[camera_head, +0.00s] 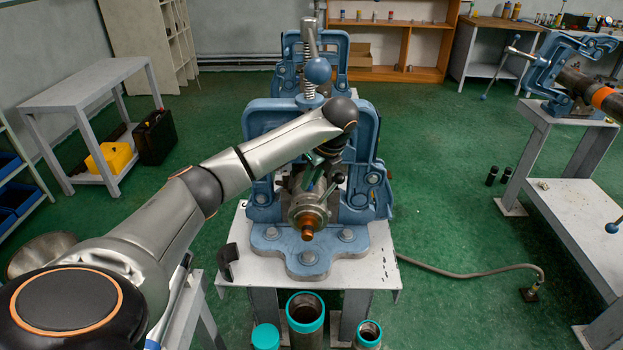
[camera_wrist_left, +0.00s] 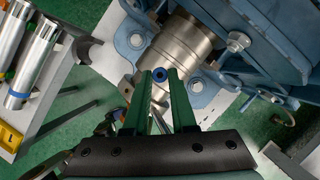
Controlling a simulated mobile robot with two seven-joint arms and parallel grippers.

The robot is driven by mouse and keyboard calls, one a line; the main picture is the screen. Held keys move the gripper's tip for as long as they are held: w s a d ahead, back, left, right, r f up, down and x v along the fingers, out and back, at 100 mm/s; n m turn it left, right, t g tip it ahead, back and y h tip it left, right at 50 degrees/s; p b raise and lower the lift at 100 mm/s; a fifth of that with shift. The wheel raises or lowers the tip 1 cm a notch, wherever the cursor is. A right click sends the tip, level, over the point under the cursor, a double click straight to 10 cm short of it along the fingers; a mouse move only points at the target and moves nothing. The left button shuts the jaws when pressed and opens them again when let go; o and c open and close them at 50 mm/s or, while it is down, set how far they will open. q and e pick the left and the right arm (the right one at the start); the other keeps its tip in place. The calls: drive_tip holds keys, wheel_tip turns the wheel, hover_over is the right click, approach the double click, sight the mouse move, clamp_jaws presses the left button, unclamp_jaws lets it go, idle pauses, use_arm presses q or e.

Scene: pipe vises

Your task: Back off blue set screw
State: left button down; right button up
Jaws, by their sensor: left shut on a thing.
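The blue vise (camera_head: 305,262) stands bolted on a white table in the middle of the head view, with a metal collar (camera_head: 306,208) around a copper-ended pipe (camera_head: 307,231). My left arm reaches in from the left, and my left gripper (camera_head: 316,184) points down at the collar, small and partly hidden there. In the left wrist view, the green fingers of my left gripper (camera_wrist_left: 161,84) close on the small blue set screw (camera_wrist_left: 160,74), whose round head shows between the fingertips. The silver collar (camera_wrist_left: 181,48) lies just beyond it. My right gripper is not in view.
A second vise (camera_head: 575,75) sits on a bench at the right. A hose (camera_head: 465,274) runs over the green floor.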

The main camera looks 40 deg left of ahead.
use_arm(q)
drive_tip(key=c, duration=0.7)
unclamp_jaws()
drive_tip(key=shift+f, duration=0.15)
drive_tip(key=shift+c, duration=0.2)
drive_tip(key=v, duration=0.7)
drive_tip(key=shift+r, duration=0.3)
drive_tip(key=shift+s+d, duration=0.1)
drive_tip(key=shift+d, duration=0.05)
